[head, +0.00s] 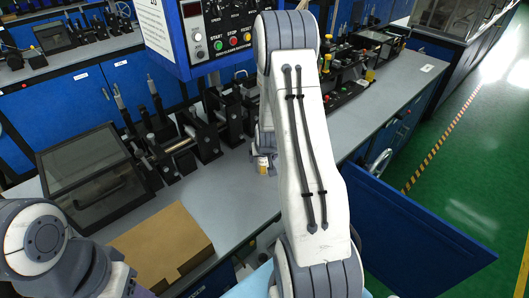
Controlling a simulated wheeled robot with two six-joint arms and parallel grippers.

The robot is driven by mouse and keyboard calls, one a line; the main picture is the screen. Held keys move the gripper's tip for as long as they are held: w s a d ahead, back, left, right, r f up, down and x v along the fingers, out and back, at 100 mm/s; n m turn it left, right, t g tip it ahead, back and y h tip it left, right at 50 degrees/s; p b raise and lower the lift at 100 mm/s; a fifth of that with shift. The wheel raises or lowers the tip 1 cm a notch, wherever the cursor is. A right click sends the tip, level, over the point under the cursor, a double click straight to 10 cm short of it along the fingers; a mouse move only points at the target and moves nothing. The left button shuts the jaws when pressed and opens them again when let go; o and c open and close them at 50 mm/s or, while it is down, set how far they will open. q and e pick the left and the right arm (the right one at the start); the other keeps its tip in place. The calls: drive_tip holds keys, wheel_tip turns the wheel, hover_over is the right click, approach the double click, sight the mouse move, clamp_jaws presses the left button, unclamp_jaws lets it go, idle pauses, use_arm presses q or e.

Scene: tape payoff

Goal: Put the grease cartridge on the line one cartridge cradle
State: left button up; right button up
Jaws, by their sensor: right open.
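A small pale object with an orange-yellow band (263,165), which looks like the grease cartridge, shows low at the left edge of my right arm, above the grey bench. My right gripper (265,148) is open and mostly hidden behind my own white arm link. It is right by the small object; I cannot tell whether they touch. My left arm comes in at the lower left, but its gripper is out of the picture. I cannot make out which fixture is the line one cartridge cradle; my right arm covers part of the bench.
Black machine fixtures (205,135) stand along the bench, below a blue control box (190,45). A dark-framed clear case (95,175) and a brown cardboard box (163,245) lie at left. Grey bench top (235,195) is bare in front of the fixtures. A blue cabinet door (420,240) hangs open at right.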

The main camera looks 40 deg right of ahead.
drive_tip(key=v, duration=1)
drive_tip(key=shift+s+a+r, duration=0.15)
drive_tip(key=shift+s+r, duration=0.05)
drive_tip(key=shift+r, duration=0.1)
